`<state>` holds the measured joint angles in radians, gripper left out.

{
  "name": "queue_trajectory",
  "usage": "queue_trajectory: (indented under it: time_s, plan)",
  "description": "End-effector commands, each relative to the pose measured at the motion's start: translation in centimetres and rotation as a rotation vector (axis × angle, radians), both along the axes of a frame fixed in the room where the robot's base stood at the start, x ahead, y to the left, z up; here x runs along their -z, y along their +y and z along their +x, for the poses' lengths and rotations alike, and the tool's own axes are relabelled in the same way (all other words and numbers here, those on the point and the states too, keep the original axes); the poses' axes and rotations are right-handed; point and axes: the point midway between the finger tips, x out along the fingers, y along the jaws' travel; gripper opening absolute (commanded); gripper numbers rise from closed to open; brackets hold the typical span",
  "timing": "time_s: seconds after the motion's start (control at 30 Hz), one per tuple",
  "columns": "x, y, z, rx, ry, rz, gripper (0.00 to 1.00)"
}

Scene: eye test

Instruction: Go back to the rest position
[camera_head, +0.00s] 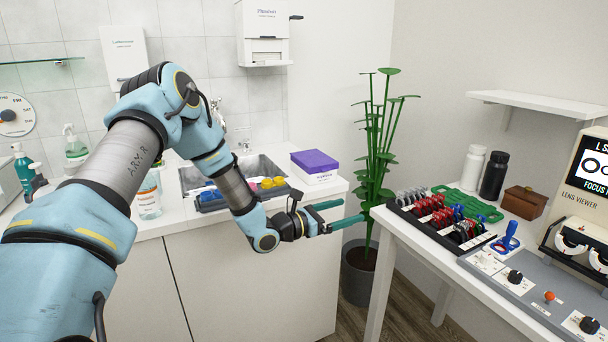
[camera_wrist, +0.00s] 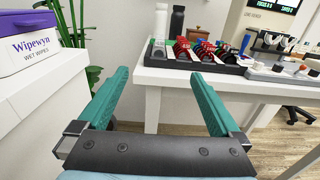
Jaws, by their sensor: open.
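My gripper (camera_head: 338,214) has green fingers and is at the end of my blue arm. In the head view it points right, in the gap between the counter and the white table, in front of the potted plant. In the wrist view the two fingers (camera_wrist: 160,95) stand wide apart with nothing between them. The gripper is open and empty. The fingers appear apart from the table edge, though the exact distance is hard to tell.
The white table (camera_head: 395,228) holds a black tray (camera_head: 417,229) of red, blue and grey items, two bottles, a brown box (camera_head: 524,202) and a lens viewer (camera_head: 585,185). The counter at left has a sink and a purple-topped wipes box (camera_head: 314,163). A plant (camera_head: 378,150) stands between.

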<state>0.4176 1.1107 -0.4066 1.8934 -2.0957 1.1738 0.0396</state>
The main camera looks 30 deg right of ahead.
Motion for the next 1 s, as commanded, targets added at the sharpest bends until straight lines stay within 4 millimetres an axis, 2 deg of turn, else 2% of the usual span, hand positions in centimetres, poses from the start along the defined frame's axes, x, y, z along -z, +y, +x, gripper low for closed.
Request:
queue_trajectory:
  time_s: [0.23,0.37,0.47,0.57,0.6,0.77,0.9,1.0]
  plan:
    - [-0.5,0.7,-0.4,0.038,-0.035,0.022,1.0]
    - [-1.7,3.9,-2.0,0.174,-0.168,0.106,1.0]
    - [-2.3,8.5,-3.5,0.321,-0.323,0.222,1.0]
    - [-2.3,14.2,-4.6,0.465,-0.487,0.358,1.0]
    - [-2.3,16.7,-4.8,0.517,-0.551,0.414,1.0]
    - [-2.5,27.1,-4.9,0.712,-0.804,0.648,1.0]
    - [-3.5,36.3,-4.4,0.866,-1.017,0.851,1.0]
    - [-4.7,42.1,-4.1,0.966,-1.157,0.984,1.0]
